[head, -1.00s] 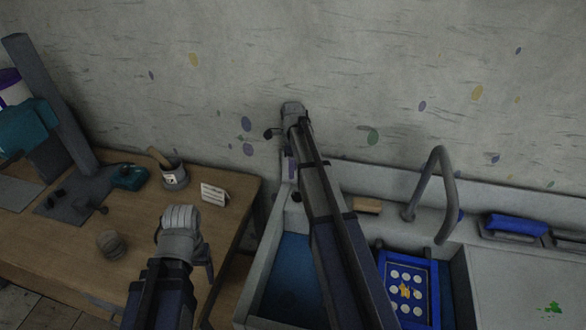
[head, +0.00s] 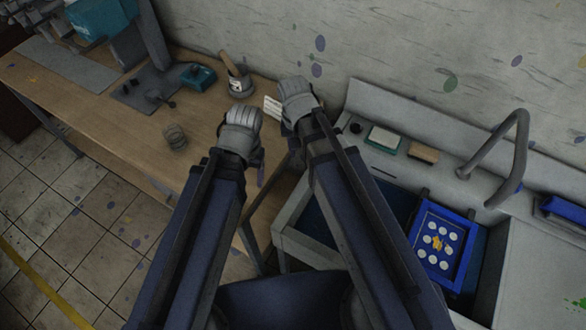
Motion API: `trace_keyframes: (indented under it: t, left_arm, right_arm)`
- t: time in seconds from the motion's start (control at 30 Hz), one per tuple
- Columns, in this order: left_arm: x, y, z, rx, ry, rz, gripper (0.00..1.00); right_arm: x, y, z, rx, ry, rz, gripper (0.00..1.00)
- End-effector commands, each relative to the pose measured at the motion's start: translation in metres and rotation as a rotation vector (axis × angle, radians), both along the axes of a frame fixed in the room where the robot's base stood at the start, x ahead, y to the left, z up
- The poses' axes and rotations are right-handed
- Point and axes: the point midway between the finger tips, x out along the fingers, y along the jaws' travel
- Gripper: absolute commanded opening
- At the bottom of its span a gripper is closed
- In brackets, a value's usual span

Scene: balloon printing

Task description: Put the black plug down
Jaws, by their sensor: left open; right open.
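A small round black thing (head: 355,128), which looks like the black plug, rests on the left end of the sink's back ledge (head: 415,128). My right gripper (head: 297,92) is open, left of it and apart from it, in front of a small white card at the table's right end. My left gripper (head: 241,117) is open and appears over the wooden table's front part. No object shows in either gripper, though their fingertips are partly hidden from this angle.
The sink (head: 290,226) holds a blue framed screen (head: 461,233) with white dots. A green-and-white block (head: 383,139) and a brown block (head: 423,153) lie on the ledge near the grey faucet (head: 508,150). The table (head: 110,127) bears a brush pot (head: 238,82) and a wire coil (head: 175,136).

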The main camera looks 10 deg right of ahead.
Motion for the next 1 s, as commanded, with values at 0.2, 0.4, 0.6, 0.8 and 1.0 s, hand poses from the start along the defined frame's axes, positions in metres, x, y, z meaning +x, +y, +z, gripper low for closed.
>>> trace_keyframes:
  t: [0.2, 0.4, 0.6, 0.8, 1.0]
  left_arm:
    - [0.0, 0.0, 0.0, 0.0, 0.0, 0.0, 0.72]
    - [0.0, 0.0, 0.0, 0.0, 0.0, 0.0, 0.72]
    - [0.0, 0.0, 0.0, 0.0, 0.0, 0.0, 0.72]
    - [0.0, 0.0, -0.016, 0.0, 0.0, 0.0, 0.72]
    - [0.0, 0.0, -0.034, 0.0, 0.0, 0.001, 0.7]
  right_arm:
    - [-0.059, 0.026, 0.0, -0.01, 0.038, 0.459, 0.4]
    - [-0.07, 0.032, 0.001, -0.012, 0.051, 0.588, 0.4]
    - [-0.069, 0.032, 0.001, -0.012, 0.051, 0.59, 0.4]
    - [-0.069, 0.032, -0.016, -0.012, 0.051, 0.588, 0.4]
    - [-0.069, 0.032, -0.034, -0.012, 0.051, 0.586, 0.4]
